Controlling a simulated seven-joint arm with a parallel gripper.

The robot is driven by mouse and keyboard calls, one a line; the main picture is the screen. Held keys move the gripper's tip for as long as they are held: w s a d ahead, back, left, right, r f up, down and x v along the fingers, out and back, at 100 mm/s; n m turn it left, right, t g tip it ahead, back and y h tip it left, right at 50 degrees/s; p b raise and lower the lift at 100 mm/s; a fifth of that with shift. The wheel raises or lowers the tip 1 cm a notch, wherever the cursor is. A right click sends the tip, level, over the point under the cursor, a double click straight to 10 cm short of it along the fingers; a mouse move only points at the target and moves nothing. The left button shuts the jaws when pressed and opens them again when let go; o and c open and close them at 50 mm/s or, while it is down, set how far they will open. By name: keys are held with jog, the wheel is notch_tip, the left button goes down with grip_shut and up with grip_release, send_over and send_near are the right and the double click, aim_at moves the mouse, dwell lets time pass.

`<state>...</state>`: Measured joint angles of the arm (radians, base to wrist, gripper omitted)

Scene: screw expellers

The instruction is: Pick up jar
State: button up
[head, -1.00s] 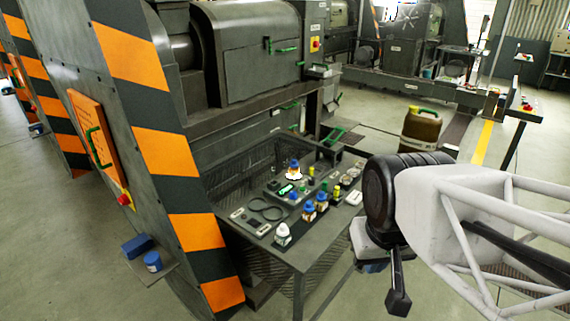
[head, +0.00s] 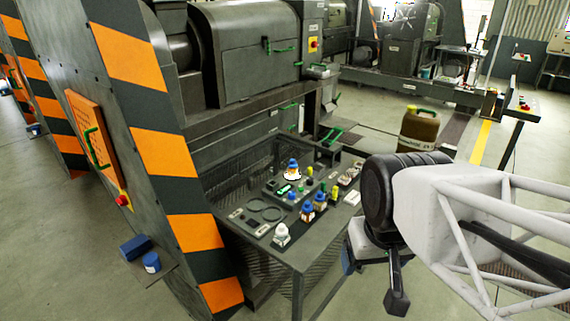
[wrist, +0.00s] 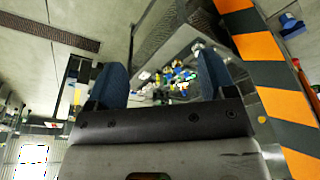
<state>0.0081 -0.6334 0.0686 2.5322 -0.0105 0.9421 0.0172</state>
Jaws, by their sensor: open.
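Several small jars stand on the grey table (head: 312,247). One jar (head: 292,169) with a blue lid and a white base stands towards the back. The frames do not show which jar is meant. My gripper (head: 372,277) is in the air to the right of the table, apart from the jars. In the wrist view my gripper (wrist: 160,78) is open and empty, with the small cluttered items far beyond its fingers.
An orange-and-black striped machine frame (head: 165,150) rises left of the table. A large grey machine (head: 250,60) stands behind it. A brown canister (head: 419,130) stands on the floor at the right. Small tools and bottles crowd the tabletop.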

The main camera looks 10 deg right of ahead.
jog(key=w+r+n, duration=0.2)
jog(key=w+r, duration=0.1)
jog(key=w, duration=0.7)
jog(key=w+r+n, duration=0.2)
jog(key=w+r, duration=0.1)
jog(key=w, duration=0.7)
jog(key=n+g, duration=0.3)
jog(key=n, duration=0.8)
send_over(292, 171)
jog(key=w, duration=0.2)
jog(key=f, duration=2.7)
jog(key=shift+s+d, duration=0.1)
jog(key=shift+d, duration=0.2)
jog(key=shift+w+f, duration=0.2)
jog(key=shift+f, duration=0.05)
jog(key=shift+f, duration=1.3)
jog(key=shift+f, duration=0.1)
